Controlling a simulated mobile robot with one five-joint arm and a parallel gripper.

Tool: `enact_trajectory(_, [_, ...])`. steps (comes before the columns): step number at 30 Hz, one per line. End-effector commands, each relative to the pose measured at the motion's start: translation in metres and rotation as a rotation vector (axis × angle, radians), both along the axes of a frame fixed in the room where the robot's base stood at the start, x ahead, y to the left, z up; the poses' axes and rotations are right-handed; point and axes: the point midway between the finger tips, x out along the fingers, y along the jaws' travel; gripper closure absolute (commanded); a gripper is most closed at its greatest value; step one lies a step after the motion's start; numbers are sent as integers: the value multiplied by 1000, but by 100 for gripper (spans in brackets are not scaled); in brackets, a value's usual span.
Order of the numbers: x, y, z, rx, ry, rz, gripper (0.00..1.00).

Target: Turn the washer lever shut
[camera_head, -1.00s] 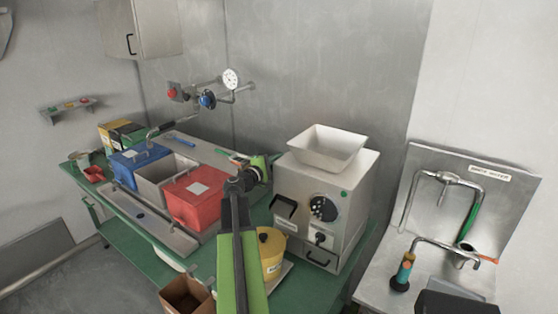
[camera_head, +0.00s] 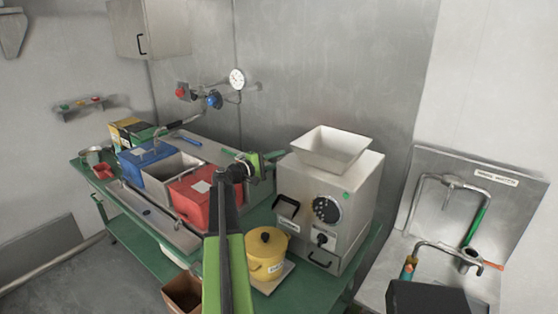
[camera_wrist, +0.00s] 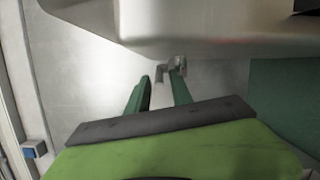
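At the right, a steel sink unit with a label (camera_head: 495,176) carries bent pipes and a green-sleeved spout (camera_head: 475,222). A short orange lever (camera_head: 491,266) sticks out at its lower right and may be the washer lever; its exact setting is too small to tell. My gripper (camera_head: 262,167) is far to the left of it, beside the grinder (camera_head: 335,195). In the wrist view, the two green fingers (camera_wrist: 160,88) stand apart with nothing held. A small grey metal fitting (camera_wrist: 177,66) shows beyond their tips.
A yellow pot (camera_head: 266,255) stands in front of the grinder on the green table (camera_head: 320,285). Blue and red bins (camera_head: 192,205) are at the left. A dark box (camera_head: 428,297) is before the sink. A gauge (camera_head: 237,79) and valves are on the back wall.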

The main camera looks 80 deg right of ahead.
Motion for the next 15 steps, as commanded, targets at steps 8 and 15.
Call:
enact_trajectory(8, [-5,-2,1,0,2,-6,66])
enact_trajectory(15, [9,17,1,-1,2,-4,66])
